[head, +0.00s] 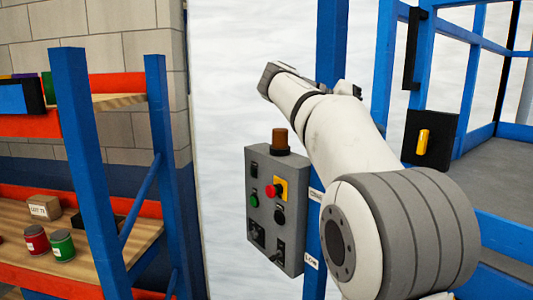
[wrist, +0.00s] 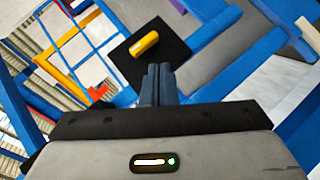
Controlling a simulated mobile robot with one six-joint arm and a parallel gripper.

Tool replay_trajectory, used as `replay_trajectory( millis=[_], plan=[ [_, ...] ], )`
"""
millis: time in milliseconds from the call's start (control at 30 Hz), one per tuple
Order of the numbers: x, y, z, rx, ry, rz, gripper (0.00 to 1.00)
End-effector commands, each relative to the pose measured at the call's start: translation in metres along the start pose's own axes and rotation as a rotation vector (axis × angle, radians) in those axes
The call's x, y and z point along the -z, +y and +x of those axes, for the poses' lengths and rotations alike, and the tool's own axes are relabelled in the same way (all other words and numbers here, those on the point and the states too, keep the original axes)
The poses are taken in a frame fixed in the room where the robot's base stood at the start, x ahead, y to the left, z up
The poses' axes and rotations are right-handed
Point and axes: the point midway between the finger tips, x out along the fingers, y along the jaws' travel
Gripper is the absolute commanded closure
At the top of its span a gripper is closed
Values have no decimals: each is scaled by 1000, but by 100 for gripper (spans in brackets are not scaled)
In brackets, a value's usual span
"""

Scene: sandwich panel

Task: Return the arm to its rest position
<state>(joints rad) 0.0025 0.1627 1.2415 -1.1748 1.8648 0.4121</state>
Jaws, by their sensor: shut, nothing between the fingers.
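My arm (head: 345,140) reaches up and to the left in the head view, in front of the blue frame and partly over the upper right of a grey control panel (head: 272,205). The panel has a red button, a green button, a yellow plate and an amber lamp (head: 281,137) on top. My gripper fingers are hidden in the head view. In the wrist view my gripper (wrist: 158,70) is shut and empty, its two dark fingers together. Beyond the fingertips a yellow handle (wrist: 144,44) on a black plate shows, apart from them as far as I can see.
A blue shelf rack (head: 85,165) stands at the left with a red can (head: 36,241), a green can (head: 62,245) and a small box (head: 43,207). Blue framing with a grey deck (head: 497,172) stands at the right. The yellow handle (head: 423,141) is mounted there.

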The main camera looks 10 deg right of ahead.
Motion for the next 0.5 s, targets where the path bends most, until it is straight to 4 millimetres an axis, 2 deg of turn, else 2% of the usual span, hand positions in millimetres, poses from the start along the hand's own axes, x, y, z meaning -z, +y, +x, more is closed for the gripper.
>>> replay_trajectory(
  millis=[67,133,233,367,500],
  plan=[
    [0,0,0,0,0,0,100],
    [-8,-7,4,45,11,-45,100],
    [-28,-27,11,147,33,-140,100],
    [-68,-63,20,324,65,-276,100],
    [-120,-102,24,521,92,-392,100]
  ],
)
